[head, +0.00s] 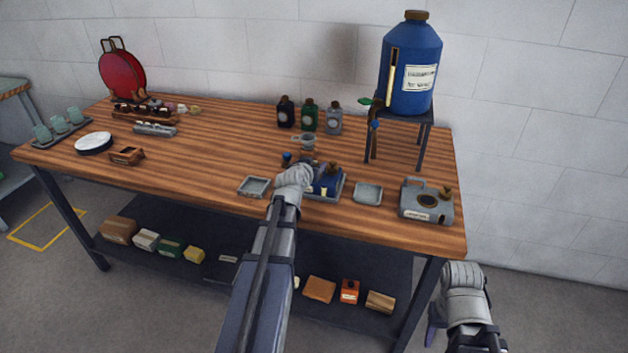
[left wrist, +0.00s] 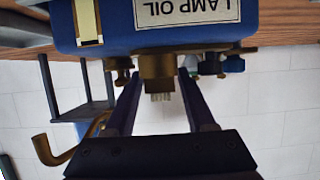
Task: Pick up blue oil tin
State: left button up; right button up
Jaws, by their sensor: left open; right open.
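The blue oil tin (head: 329,186) stands near the front edge of the wooden table, partly hidden behind my left gripper (head: 297,174). In the left wrist view the blue tin (left wrist: 110,36) fills the top, with a "LAMP OIL" label upside down and a brass strip. Its brass cap (left wrist: 158,72) lies between the open fingers of my left gripper (left wrist: 157,85). I cannot tell whether the fingers touch the cap. My right gripper (head: 435,328) is low at the right, beside the table, open and holding nothing that I can see.
A big blue tank (head: 408,75) stands on a dark stand at the back right. Small grey trays (head: 368,194) flank the tin, and a grey can (head: 426,203) stands at the right. Several bottles (head: 309,115) and a grey cup (head: 303,142) are behind it. A lower shelf holds small boxes.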

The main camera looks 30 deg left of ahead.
pick_arm(q)
grip_shut()
jog(key=shift+s+d, duration=0.1)
dwell(1.2)
